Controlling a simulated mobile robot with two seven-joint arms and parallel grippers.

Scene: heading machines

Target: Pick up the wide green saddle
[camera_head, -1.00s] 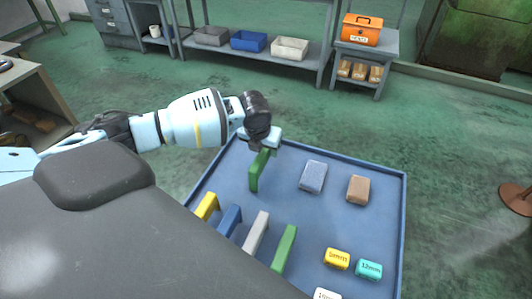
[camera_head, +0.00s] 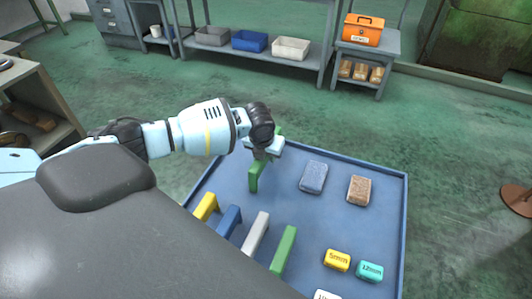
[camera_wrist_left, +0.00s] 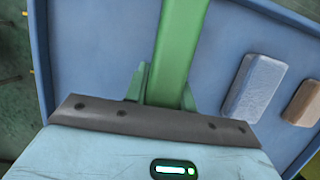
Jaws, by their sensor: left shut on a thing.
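A green bridge-shaped saddle (camera_head: 254,179) stands at the back left of the blue tray. My left gripper (camera_head: 266,150) is over its far part and shut on it. A bit of green shows beyond the gripper. In the left wrist view the green saddle (camera_wrist_left: 180,40) runs from the top edge down to the gripper's front plate. A second green saddle (camera_head: 284,249) stands nearer in the tray. I cannot tell from these views which of the two is wider. My right gripper is not in view.
The blue tray (camera_head: 385,172) also holds yellow (camera_head: 205,207), blue (camera_head: 229,221) and grey (camera_head: 256,233) saddles in a row. A blue-grey block (camera_head: 314,177), a brown block (camera_head: 359,190) and small labelled blocks (camera_head: 337,260) lie to the right. Open floor lies behind the tray.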

